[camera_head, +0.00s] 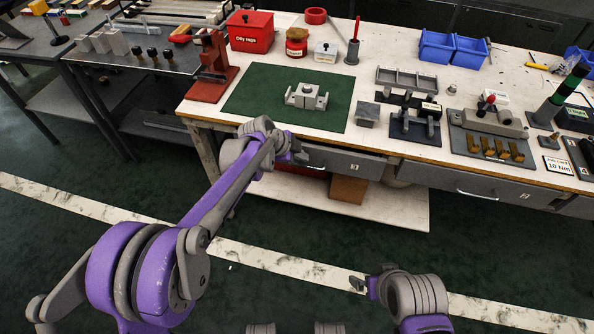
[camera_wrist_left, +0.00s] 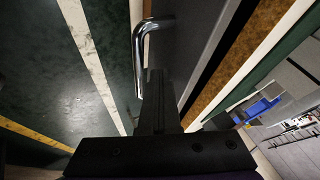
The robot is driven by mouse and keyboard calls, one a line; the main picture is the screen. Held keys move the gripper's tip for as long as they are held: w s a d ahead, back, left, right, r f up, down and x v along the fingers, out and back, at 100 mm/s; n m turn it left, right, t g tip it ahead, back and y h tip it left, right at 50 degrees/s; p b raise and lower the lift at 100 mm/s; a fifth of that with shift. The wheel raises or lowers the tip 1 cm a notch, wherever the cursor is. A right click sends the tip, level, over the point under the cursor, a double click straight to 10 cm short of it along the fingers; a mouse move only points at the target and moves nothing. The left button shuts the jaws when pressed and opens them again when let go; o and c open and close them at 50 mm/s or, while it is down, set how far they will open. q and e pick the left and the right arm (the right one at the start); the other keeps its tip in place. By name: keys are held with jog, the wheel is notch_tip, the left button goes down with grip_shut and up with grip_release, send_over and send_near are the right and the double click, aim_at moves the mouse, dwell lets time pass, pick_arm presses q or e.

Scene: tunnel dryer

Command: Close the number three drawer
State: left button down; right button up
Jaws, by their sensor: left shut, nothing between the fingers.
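The number three drawer (camera_head: 343,162) is a grey front under the near edge of the workbench, with a small label "3" and a metal handle. My left gripper (camera_head: 298,152) is at the left part of this drawer front and partly covers it. In the left wrist view my left gripper (camera_wrist_left: 155,78) is shut and empty, its fingertips close beside the chrome handle (camera_wrist_left: 139,45) and the grey drawer front (camera_wrist_left: 190,40). I cannot tell whether they touch. How far the drawer stands out is hard to judge. My right gripper (camera_head: 360,284) is low, away from the bench; its fingers are unclear.
Another drawer (camera_head: 480,184) labelled "2" is to the right. A brown box (camera_head: 348,190) stands on the shelf below. Floor in front is clear.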

pick_arm(q)
jog(key=shift+w+d, duration=0.15)
jog(key=shift+w, duration=0.45)
jog(key=shift+w+d, duration=0.15)
jog(key=shift+w, duration=0.45)
jog(key=shift+w+r, duration=0.1)
jog(key=shift+r, duration=0.15)
